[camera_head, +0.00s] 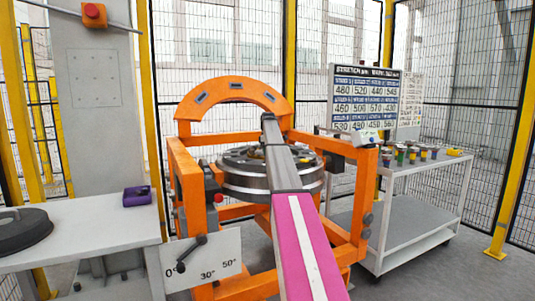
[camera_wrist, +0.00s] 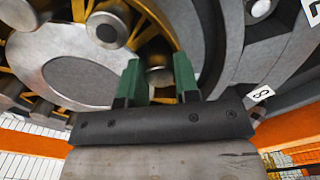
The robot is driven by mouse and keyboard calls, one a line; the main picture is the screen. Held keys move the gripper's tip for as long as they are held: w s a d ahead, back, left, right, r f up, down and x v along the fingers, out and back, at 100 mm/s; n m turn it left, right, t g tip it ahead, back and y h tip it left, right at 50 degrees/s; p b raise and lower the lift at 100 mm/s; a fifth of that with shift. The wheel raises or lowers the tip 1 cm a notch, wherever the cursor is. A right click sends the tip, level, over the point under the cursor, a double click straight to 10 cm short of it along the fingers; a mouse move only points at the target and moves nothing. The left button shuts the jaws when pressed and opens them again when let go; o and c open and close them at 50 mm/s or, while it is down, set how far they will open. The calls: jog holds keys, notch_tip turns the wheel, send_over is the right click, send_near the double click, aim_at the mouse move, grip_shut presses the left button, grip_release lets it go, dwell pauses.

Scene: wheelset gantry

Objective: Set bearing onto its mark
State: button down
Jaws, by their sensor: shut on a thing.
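The bearing, with steel rollers in a yellow cage (camera_wrist: 106,26), fills the upper left of the wrist view around a plain grey disc (camera_wrist: 95,72). My gripper (camera_wrist: 157,75) has its two green fingers on either side of a round steel piece of the bearing, and is shut on it. In the head view, the round grey ring assembly (camera_head: 243,181) lies level inside the orange gantry, with some yellow on its top. My arm crosses in front of it and hides part of it. The fingers cannot be made out there.
The orange gantry frame (camera_head: 185,185) surrounds the ring. Number tags (camera_wrist: 262,93) sit around its grey rim. A white bench (camera_head: 95,239) at left holds a dark disc (camera_head: 22,232) and a purple block (camera_head: 137,196). A cart (camera_head: 415,166) with small cups stands right.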

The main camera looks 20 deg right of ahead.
jog(key=shift+d, duration=0.1)
jog(key=c, duration=0.8)
grip_release()
jog(key=shift+c, duration=0.2)
notch_tip(320, 180, up, 11)
jog(key=shift+f, duration=0.1)
